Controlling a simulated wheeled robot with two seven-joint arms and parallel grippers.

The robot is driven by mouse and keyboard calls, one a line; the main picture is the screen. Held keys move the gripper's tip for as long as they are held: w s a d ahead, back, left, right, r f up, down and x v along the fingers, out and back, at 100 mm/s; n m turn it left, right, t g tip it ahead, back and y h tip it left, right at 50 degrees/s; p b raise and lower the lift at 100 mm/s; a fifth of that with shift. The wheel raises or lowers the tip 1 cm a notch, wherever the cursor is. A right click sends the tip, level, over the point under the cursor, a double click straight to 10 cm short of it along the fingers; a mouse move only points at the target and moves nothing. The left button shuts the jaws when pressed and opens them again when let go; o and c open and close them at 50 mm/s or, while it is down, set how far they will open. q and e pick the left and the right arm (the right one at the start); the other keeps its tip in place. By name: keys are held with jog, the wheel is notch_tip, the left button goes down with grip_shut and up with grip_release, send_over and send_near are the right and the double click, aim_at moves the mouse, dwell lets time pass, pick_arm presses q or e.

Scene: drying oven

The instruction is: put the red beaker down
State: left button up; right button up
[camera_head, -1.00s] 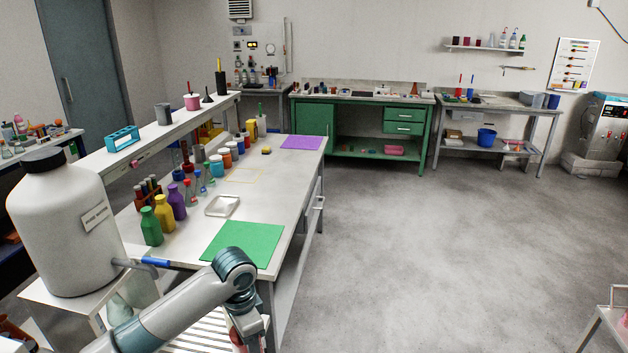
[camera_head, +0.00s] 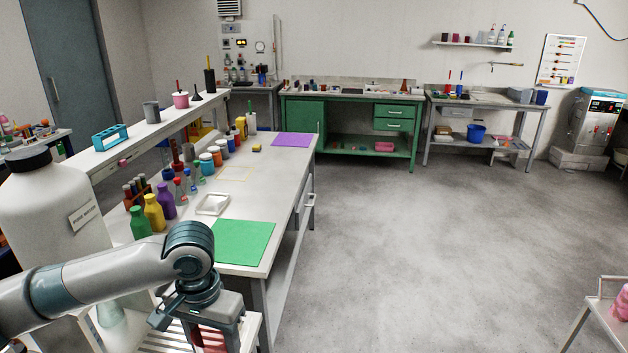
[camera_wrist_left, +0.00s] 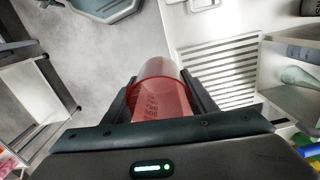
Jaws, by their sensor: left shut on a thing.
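My left gripper (camera_head: 210,330) is at the bottom of the head view, in front of the near end of the long bench. It is shut on the red beaker (camera_head: 214,341), which is partly hidden by the gripper and cut off by the picture edge. In the left wrist view the clear red beaker (camera_wrist_left: 160,97) sits between the two dark fingers, with faint markings on its wall. A white slatted surface (camera_wrist_left: 222,70) lies below and to the right of it in that view. My right gripper is not in view.
A large white bottle (camera_head: 55,215) stands left of my arm. The long bench holds a green mat (camera_head: 243,242), a small white tray (camera_head: 213,204) and several coloured bottles and flasks. The floor right of the bench is open, with a small cart (camera_head: 598,310) at the lower right.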

pick_arm(q)
jog(key=s+n, duration=0.1)
jog(key=s+a+r+n, duration=0.1)
jog(key=s, duration=0.1)
jog(key=s+a, duration=0.1)
jog(key=s, duration=0.1)
jog(key=shift+s+r+n, duration=0.1)
jog(key=shift+r+n, duration=0.25)
jog(key=shift+n, duration=0.05)
jog(key=shift+s, duration=0.15)
dwell(0.4)
